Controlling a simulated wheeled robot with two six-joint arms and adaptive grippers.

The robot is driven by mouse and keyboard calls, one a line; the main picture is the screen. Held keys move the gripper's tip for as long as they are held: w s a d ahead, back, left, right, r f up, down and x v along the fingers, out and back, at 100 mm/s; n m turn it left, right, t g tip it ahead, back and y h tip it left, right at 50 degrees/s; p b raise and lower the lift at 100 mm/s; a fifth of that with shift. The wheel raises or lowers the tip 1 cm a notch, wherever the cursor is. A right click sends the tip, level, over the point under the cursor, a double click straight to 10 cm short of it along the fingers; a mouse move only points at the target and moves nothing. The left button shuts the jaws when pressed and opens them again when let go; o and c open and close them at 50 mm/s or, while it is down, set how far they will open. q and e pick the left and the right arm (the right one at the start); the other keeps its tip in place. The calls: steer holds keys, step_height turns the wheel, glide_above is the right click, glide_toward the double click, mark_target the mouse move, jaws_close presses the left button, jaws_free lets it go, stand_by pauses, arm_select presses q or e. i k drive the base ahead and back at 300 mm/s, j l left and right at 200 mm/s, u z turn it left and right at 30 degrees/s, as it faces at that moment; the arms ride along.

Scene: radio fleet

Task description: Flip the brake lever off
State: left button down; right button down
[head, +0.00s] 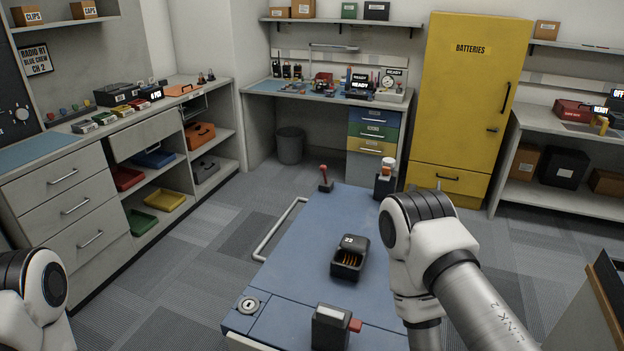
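A blue-topped cart (300,250) stands in front of me in the head view. A small upright lever with a red knob on a dark base (325,180) is at its far left corner. A dark box with a red tab on its right side (331,327) is at its near edge. No label shows which of the two is the brake lever. My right arm reaches over the right side of the cart and hides part of it. Only a bit of my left arm shows at the lower left. Neither gripper is in view.
Open carpet (190,265) lies left of the cart.

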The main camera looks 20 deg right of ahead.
mark_target(322, 168)
steer(key=i+j+z, duration=0.2)
steer(key=j, duration=0.3)
steer(key=i+j+z, duration=0.15)
steer(key=j, duration=0.4)
steer(key=i+j+z, duration=0.2)
steer(key=j, duration=0.4)
steer(key=i+j+z, duration=0.15)
steer(key=j, duration=0.45)
steer(key=i+j+z, duration=0.2)
steer(key=j, duration=0.4)
steer(key=i+j+z, duration=0.2)
steer(key=j, duration=0.4)
steer(key=i+j, duration=0.2)
steer(key=i+j+z, duration=0.1)
steer(key=j, duration=0.35)
steer(key=i+j+z, duration=0.1)
steer(key=i+j, duration=0.3)
steer(key=j, duration=0.25)
